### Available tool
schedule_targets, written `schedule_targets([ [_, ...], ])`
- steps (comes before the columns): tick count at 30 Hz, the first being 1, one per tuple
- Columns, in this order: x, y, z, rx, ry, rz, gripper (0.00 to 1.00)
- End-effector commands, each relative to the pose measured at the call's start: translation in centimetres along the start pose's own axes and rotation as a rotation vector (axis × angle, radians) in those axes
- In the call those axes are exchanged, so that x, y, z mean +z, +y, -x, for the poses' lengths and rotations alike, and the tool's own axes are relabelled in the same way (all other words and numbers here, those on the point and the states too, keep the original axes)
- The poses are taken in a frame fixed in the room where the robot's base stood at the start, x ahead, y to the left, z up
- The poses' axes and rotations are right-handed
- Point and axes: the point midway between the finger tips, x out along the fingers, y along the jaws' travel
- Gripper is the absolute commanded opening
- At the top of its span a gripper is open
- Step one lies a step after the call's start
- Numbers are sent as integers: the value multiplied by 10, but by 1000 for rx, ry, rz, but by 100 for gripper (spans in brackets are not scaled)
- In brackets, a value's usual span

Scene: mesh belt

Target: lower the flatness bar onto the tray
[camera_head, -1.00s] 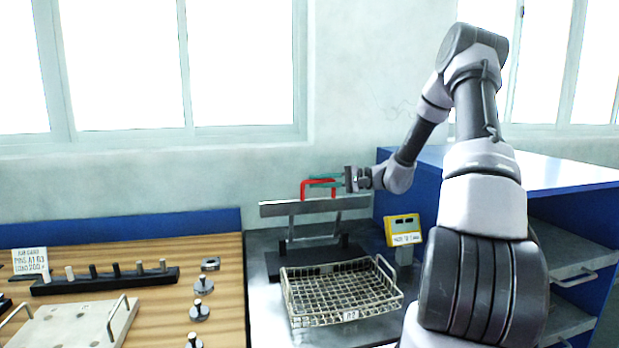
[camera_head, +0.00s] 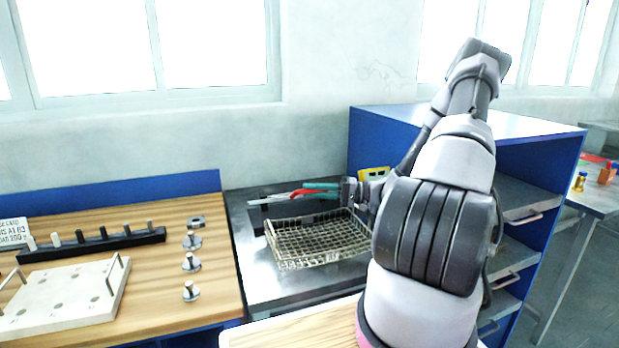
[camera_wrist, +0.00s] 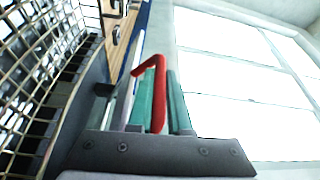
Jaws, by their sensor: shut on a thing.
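The wire mesh tray (camera_head: 318,240) lies on the dark metal bench top. My gripper (camera_head: 318,190), with teal fingers, is shut on the red handle (camera_head: 303,192) of the flatness bar. The grey bar (camera_head: 272,199) shows just behind and above the tray's far edge in the head view, slanting a little; I cannot tell its exact height above the mesh. In the wrist view the red handle (camera_wrist: 152,68) stands between the teal fingers (camera_wrist: 160,100), and the mesh tray (camera_wrist: 38,65) is at the left. Much of the bar is hidden there.
A dark stand (camera_head: 257,219) is behind the tray. A yellow sign (camera_head: 374,174) is partly hidden by my arm. A blue shelf unit (camera_head: 545,165) is at the right. A wooden table (camera_head: 205,290) with pins and a pale plate (camera_head: 65,300) is at the left.

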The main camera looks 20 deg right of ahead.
Motion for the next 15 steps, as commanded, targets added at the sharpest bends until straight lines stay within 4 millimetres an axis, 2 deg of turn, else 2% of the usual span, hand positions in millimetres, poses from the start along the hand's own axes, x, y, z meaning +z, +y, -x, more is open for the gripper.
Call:
schedule_targets([
  [6, 8, 14, 3, -1, 1, -2, 0],
  [15, 10, 18, 4, 0, 0, -1, 0],
])
